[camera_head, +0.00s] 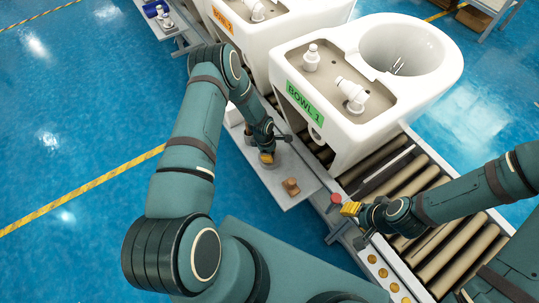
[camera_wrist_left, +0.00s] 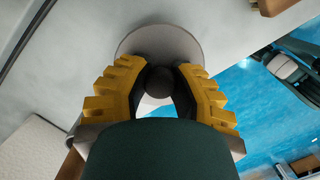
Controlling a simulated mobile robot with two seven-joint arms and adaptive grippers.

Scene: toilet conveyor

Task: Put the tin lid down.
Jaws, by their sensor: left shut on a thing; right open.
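The tin lid (camera_wrist_left: 158,44) is a round grey disc with a dark round knob (camera_wrist_left: 159,82), seen in the left wrist view. My left gripper (camera_wrist_left: 159,88) is shut on the knob, with a yellow finger on each side. In the head view my left gripper (camera_head: 267,157) is low over the grey side shelf (camera_head: 297,201), and the lid is mostly hidden under it. I cannot tell whether the lid touches the shelf. My right gripper (camera_head: 350,209) is open and empty beside the conveyor at the right.
A small brown wooden object (camera_head: 291,186) stands on the shelf near the lid. A red button (camera_head: 335,198) is at the conveyor edge. The white toilet labelled BOWL 1 (camera_head: 340,135) sits on the rollers (camera_head: 405,165), beside the shelf. Blue floor lies left of the shelf.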

